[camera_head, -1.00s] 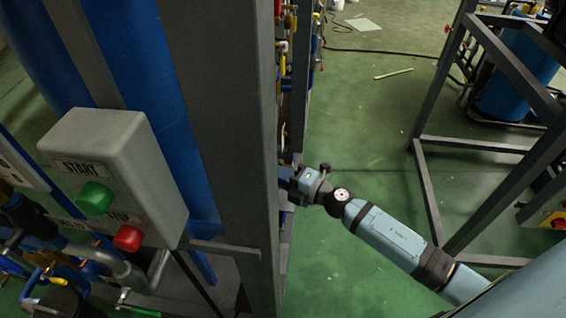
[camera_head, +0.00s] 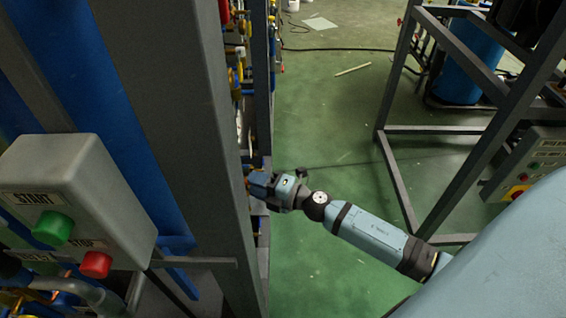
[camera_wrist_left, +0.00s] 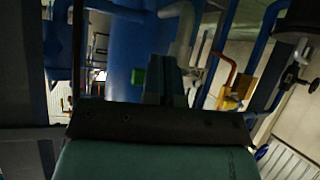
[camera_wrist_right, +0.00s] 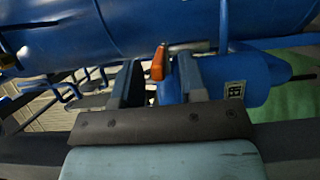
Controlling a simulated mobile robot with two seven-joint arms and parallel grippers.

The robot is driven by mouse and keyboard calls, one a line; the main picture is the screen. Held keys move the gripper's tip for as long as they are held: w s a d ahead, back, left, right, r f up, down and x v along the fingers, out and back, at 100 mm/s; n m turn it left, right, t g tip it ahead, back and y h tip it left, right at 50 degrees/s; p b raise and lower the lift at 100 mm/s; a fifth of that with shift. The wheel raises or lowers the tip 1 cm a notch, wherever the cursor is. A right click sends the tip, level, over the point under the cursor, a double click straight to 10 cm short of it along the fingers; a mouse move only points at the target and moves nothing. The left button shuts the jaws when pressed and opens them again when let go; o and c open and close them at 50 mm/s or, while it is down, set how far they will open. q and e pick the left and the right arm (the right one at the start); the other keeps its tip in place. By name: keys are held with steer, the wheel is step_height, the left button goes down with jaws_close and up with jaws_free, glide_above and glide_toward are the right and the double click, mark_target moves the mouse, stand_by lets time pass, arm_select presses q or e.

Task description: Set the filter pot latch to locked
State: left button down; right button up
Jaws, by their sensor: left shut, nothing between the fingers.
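In the right wrist view, an orange lever (camera_wrist_right: 158,63), apparently the latch, stands upright between the fingertips of my right gripper (camera_wrist_right: 158,75). The fingers are apart, with a gap on each side of the lever. I cannot tell whether the lever lies between the tips or just beyond them. In the head view my right gripper (camera_head: 259,184) is at the grey frame's right edge, partly hidden. My left gripper (camera_wrist_left: 172,82) is shut and empty in its wrist view.
A large blue vessel (camera_wrist_right: 120,28) and pipes crowd my right gripper. A grey post (camera_head: 185,130) and a START/STOP box (camera_head: 75,195) stand at the left in the head view. Another frame (camera_head: 395,185) stands at the right. Green floor (camera_head: 330,120) between them is largely clear.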

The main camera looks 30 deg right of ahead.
arm_select(q)
steer(key=shift+b, duration=0.55)
arm_select(e)
steer(key=v, duration=1.1)
steer(key=shift+s+d, duration=0.2)
steer(key=shift+s, duration=0.15)
arm_select(q)
steer(key=shift+f, duration=0.3)
steer(key=shift+d, duration=0.1)
arm_select(e)
steer(key=shift+f, duration=0.1)
